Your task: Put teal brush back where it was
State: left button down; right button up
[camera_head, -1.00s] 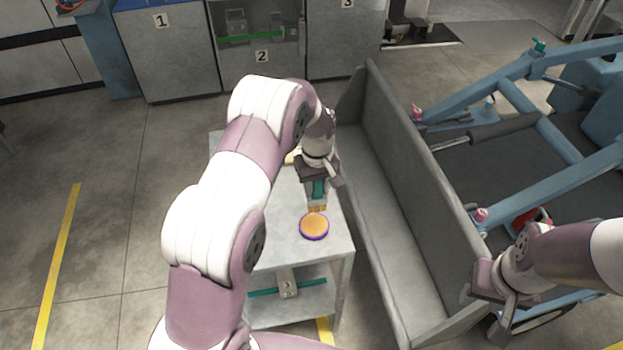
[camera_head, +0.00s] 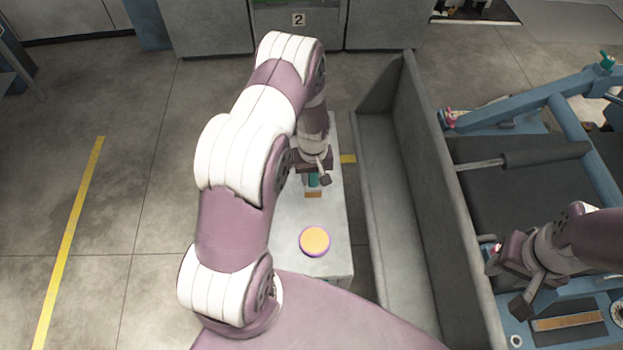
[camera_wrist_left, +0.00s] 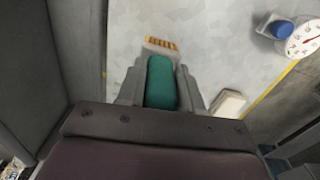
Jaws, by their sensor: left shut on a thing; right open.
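The teal brush (camera_wrist_left: 161,82) has a teal handle and orange bristles, and is held between the fingers of my left gripper (camera_wrist_left: 160,90). In the head view the brush (camera_head: 313,181) and my left gripper (camera_head: 314,172) are over the grey cart top (camera_head: 338,215). I cannot tell whether the bristles touch the surface. My right gripper (camera_head: 508,283) is at the right, open, beside the grey trough and the blue frame.
A round orange-topped, purple-rimmed tin (camera_head: 315,241) stands on the near part of the cart. A grey trough (camera_head: 385,200) runs along its right. A blue object (camera_wrist_left: 281,29), a white dial (camera_wrist_left: 304,37) and a pale block (camera_wrist_left: 229,103) show in the wrist view.

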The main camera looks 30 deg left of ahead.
aim_at(311, 186)
pick_arm(q)
notch_tip(311, 186, down, 4)
jog(key=shift+w+a+r+p, duration=0.1)
jog(key=shift+w+p, duration=0.05)
jog(key=shift+p, duration=0.65)
jog(key=shift+s+f, duration=0.2)
jog(key=shift+f, duration=0.25)
jog(key=c, duration=1.1)
grip_release()
jog(key=shift+f+b, duration=0.15)
jog(key=shift+b, duration=0.15)
jog(key=shift+c, duration=0.2)
jog(key=o, duration=0.4)
jog(key=shift+w, duration=0.1)
